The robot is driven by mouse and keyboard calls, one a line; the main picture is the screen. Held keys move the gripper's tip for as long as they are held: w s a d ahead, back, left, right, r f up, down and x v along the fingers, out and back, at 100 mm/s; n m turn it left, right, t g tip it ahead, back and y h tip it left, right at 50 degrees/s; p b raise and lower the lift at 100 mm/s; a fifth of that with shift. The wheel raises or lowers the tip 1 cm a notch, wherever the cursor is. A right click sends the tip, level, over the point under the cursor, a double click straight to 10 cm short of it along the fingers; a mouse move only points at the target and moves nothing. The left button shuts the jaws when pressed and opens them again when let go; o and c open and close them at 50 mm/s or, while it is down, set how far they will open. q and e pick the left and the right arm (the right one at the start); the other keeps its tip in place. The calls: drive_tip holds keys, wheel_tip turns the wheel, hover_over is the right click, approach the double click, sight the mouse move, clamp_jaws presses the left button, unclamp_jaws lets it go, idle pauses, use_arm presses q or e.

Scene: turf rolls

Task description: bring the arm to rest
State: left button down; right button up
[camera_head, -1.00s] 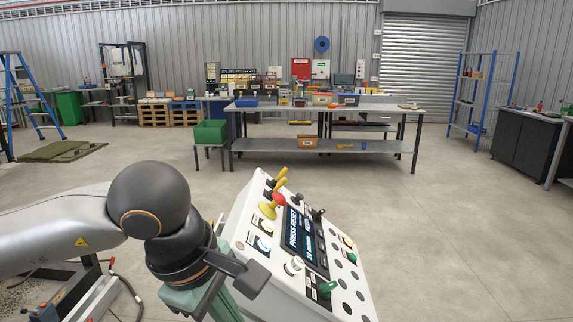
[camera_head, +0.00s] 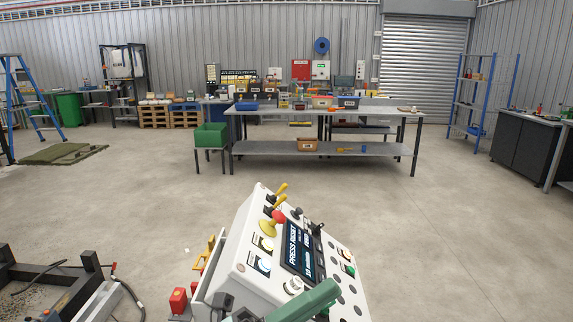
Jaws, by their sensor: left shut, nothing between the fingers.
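My left gripper (camera_head: 302,302) shows only in part at the bottom edge of the head view, as a grey-green piece over the lower face of the white control console (camera_head: 241,262). It is shut with nothing in it. Whether it touches the console cannot be told. The rest of my left arm is mostly below the picture. The console is tilted and has a dark screen (camera_head: 303,249), a red button (camera_head: 278,216) on a yellow base, yellow levers and several knobs. The gripper hides part of its lower knobs. My right gripper is not in view.
A long workbench (camera_head: 320,149) with boxes stands at the back, with a green bin (camera_head: 211,135) on a stand to its left. A dark metal frame (camera_head: 50,290) and cable lie at lower left. Concrete floor (camera_head: 440,230) is clear right of the console.

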use_arm(q)
drive_tip(key=w+a+f+n+t+y+p, duration=0.1)
drive_tip(key=w+a+f+n+t+y, duration=0.1)
drive_tip(key=a+f+n+t+y, duration=0.35)
drive_tip(key=w+a+f+n+t+y+p, duration=0.1)
drive_tip(key=a+f+n+t+y, duration=0.15)
drive_tip(key=f+n+y, duration=0.55)
drive_tip(key=w+a+f+n+t+y, duration=0.25)
drive_tip(key=a+f+n, duration=0.25)
drive_tip(key=f+n, duration=0.5)
drive_tip(key=s+a+f+n+g+y+p, duration=0.1)
drive_tip(key=s+a+f+n+g+y, duration=0.1)
drive_tip(key=s+f, duration=0.6)
drive_tip(key=s+a+f+n+g+y, duration=0.3)
drive_tip(key=s+a+f+n+g, duration=0.2)
drive_tip(key=s+f, duration=0.3)
drive_tip(key=shift+s+a+f+n+p, duration=0.2)
drive_tip(key=shift+a+f+n+p, duration=0.15)
drive_tip(key=shift+f+n, duration=0.5)
drive_tip(key=shift+f, duration=0.1)
